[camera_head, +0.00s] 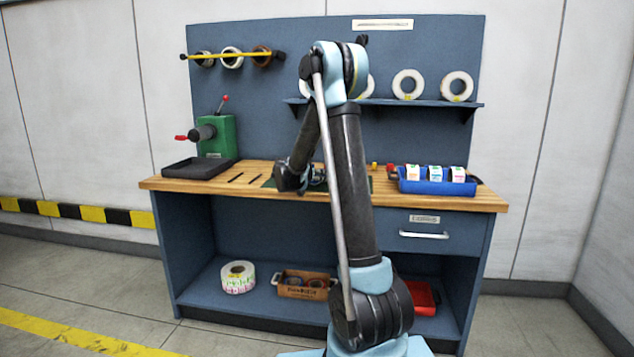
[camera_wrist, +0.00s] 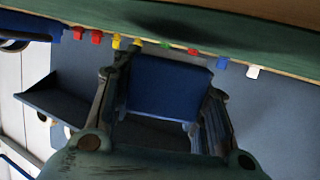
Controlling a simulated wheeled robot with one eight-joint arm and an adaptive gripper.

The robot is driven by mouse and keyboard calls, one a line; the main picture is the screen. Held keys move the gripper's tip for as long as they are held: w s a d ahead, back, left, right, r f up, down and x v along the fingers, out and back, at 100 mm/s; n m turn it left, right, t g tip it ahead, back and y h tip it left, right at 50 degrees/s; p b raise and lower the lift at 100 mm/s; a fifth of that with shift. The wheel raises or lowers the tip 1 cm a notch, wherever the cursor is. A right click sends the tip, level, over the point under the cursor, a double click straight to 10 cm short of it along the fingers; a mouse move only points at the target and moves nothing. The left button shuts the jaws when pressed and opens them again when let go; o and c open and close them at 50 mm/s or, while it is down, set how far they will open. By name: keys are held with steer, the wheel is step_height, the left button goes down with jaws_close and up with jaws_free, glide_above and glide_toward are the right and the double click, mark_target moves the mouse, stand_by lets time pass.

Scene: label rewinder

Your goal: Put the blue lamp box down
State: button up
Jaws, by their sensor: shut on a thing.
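The blue lamp box (camera_wrist: 170,88) is a plain dark blue block in the wrist view. It sits between the two fingers of my gripper (camera_wrist: 168,78), with one finger against each side, and the gripper is shut on it. Beyond it is the green mat (camera_wrist: 215,22) with a wooden edge. I cannot tell whether the box touches the bench. In the head view my gripper (camera_head: 302,182) is low over the middle of the wooden bench (camera_head: 430,199), partly behind my own arm. I cannot make out the box there.
A blue bin (camera_head: 432,187) with label rolls stands at the bench's right. A green press (camera_head: 217,137) and black tray (camera_head: 200,168) are at the left. Several small coloured pieces (camera_wrist: 193,52) line the wooden edge. Rolls (camera_head: 408,84) stand on the shelf above.

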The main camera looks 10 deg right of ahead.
steer(key=shift+f, duration=0.8)
steer(key=o, duration=1.2)
steer(key=shift+o, duration=0.3)
steer(key=shift+s, duration=0.1)
